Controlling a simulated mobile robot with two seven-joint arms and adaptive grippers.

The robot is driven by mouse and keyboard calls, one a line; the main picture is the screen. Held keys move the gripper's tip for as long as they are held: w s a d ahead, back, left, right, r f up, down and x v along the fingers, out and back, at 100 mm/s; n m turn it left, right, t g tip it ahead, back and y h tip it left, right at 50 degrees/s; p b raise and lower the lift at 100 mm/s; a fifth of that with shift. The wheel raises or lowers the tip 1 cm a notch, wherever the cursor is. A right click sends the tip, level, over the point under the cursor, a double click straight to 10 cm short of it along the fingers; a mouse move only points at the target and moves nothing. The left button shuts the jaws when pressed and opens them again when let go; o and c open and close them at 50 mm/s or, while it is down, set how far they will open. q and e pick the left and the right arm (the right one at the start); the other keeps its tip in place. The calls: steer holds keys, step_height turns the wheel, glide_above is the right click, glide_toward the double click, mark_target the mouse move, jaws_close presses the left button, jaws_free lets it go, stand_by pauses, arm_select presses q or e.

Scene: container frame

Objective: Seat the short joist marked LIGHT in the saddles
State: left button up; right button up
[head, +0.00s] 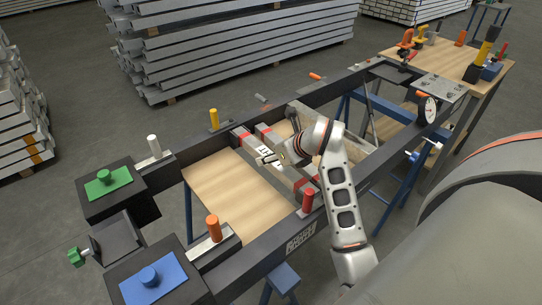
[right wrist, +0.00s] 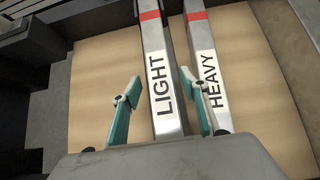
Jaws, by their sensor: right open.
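The grey joist marked LIGHT (right wrist: 158,60) lies beside a similar grey joist marked HEAVY (right wrist: 208,60). Both have red bands near their ends. In the head view the LIGHT joist (head: 243,136) is on the left, partly hidden by my gripper. My right gripper (head: 272,158) is over it. In the right wrist view the open teal-padded fingers (right wrist: 159,82) stand one on each side of the LIGHT joist; whether they touch it I cannot tell. The right finger overlaps the gap towards HEAVY. I cannot make out the saddles surely. My left gripper is out of view.
A long dark frame (head: 265,250) surrounds a wooden board (head: 225,190). Orange (head: 213,228), white (head: 153,146), yellow (head: 214,118) and red (head: 308,199) pegs stand along its rails. Green (head: 108,181) and blue (head: 152,281) pads sit at the left.

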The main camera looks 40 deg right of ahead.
steer(key=p+v, duration=0.1)
steer(key=v, duration=0.8)
steer(key=shift+s+d+r+p, duration=0.1)
steer(key=shift+s+r+p, duration=0.1)
steer(key=shift+r+p, duration=0.2)
steer(key=shift+s+r, duration=0.25)
steer(key=shift+s, duration=0.15)
